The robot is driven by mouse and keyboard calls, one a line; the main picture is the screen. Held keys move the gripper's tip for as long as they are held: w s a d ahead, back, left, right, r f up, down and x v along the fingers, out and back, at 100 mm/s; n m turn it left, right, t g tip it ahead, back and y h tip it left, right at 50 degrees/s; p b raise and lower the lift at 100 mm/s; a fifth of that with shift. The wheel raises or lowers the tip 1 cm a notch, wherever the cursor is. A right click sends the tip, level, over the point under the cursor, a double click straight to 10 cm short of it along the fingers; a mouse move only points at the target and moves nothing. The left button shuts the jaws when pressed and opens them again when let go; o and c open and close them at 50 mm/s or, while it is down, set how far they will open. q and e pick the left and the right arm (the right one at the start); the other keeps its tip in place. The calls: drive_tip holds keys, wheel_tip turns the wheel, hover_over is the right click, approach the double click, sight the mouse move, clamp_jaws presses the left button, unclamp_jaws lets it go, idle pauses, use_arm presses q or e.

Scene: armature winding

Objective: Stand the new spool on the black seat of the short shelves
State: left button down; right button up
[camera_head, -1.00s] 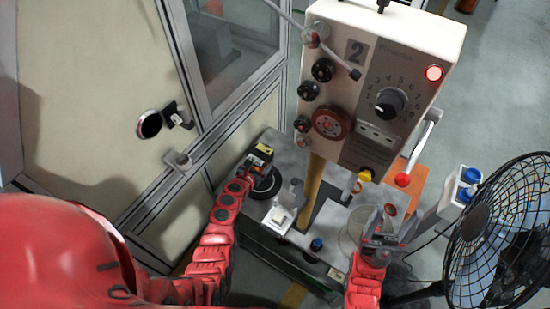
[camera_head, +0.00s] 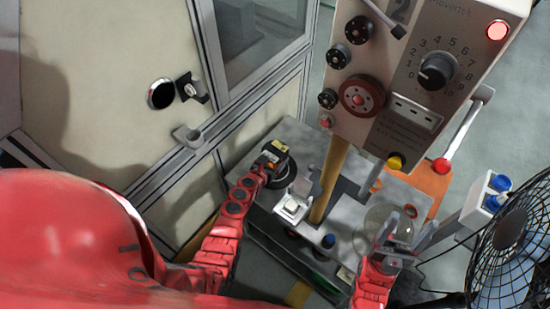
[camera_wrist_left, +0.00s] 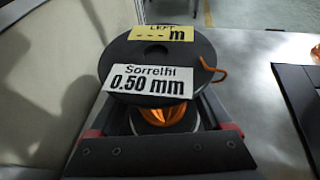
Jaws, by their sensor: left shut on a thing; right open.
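The new spool (camera_wrist_left: 155,65) has black flanges, orange wire and labels reading "Sorrelfil 0.50 mm" and, in part, "LEFT". My left gripper (camera_wrist_left: 160,128) is shut on it, a finger on each side. In the head view, the spool (camera_head: 270,158) is at the left end of the grey worktop, and my left gripper (camera_head: 259,170) reaches it from the front left. A dark round shape (camera_head: 283,173) shows there; I cannot tell if it is the black seat or part of the spool. My right gripper (camera_head: 398,236) is open and empty over the right part of the worktop.
A white switch box (camera_head: 292,208) stands right of the spool. A cabinet wall (camera_head: 100,90) is at the left, a fan (camera_head: 515,245) at the right.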

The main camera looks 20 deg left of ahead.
sight(271, 165)
use_arm(q)
drive_tip(key=shift+w+f+b, duration=0.1)
drive_tip(key=shift+f+b, duration=0.45)
idle(0.6)
unclamp_jaws()
drive_tip(key=p+v, duration=0.3)
drive_tip(key=v, duration=0.6)
drive_tip(key=shift+s, duration=0.2)
drive_tip(key=v, duration=0.8)
drive_tip(key=shift+s, duration=0.2)
drive_tip(key=shift+f, duration=0.1)
